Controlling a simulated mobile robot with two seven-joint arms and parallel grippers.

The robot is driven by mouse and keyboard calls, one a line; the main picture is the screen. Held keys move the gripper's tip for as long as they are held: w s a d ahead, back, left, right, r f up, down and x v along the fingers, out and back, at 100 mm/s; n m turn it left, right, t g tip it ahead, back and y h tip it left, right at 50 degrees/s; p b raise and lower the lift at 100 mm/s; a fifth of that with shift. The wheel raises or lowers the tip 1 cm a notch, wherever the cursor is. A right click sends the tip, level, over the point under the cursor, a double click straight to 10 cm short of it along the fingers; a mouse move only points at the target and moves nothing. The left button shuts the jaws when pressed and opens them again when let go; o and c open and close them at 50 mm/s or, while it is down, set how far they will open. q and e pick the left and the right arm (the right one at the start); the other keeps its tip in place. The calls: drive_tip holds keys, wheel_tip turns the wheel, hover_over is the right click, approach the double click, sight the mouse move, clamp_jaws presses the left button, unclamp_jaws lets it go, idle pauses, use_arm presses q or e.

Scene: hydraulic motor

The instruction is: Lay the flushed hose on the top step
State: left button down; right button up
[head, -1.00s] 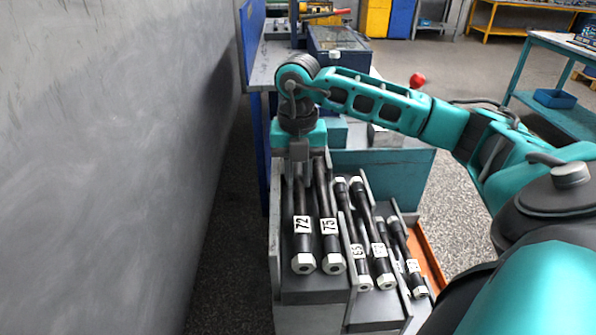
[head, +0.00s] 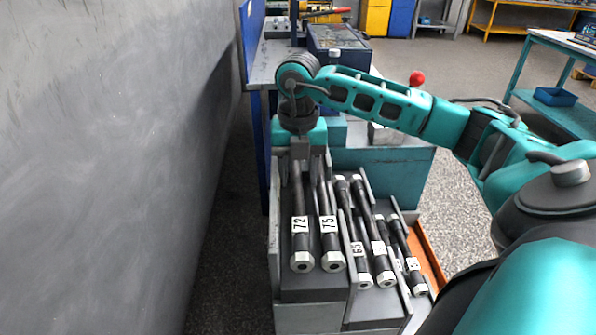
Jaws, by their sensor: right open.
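A stepped rack holds dark hoses with white hex ends and number tags. On the top step (head: 316,284), at the left, lie the hose tagged 72 (head: 300,224) and the hose tagged 75 (head: 329,224), side by side. The frames do not show which hose is the flushed one. My right gripper (head: 301,158) is open, pointing down over the far end of hose 72. Its fingers hide that end, and I cannot tell whether they touch it. My left gripper is not in view.
Hose 65 (head: 357,249) and another hose lie on the middle step, with more on the lowest step at the right. Thin upright dividers separate the steps. A grey wall (head: 110,160) stands close on the left. A teal box (head: 385,170) stands behind the rack.

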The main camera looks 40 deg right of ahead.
drive_tip(key=shift+a, duration=0.1)
wheel_tip(320, 180, up, 13)
drive_tip(key=p, duration=0.2)
drive_tip(key=shift+p, duration=0.3)
drive_tip(key=shift+f, duration=0.1)
idle(0.5)
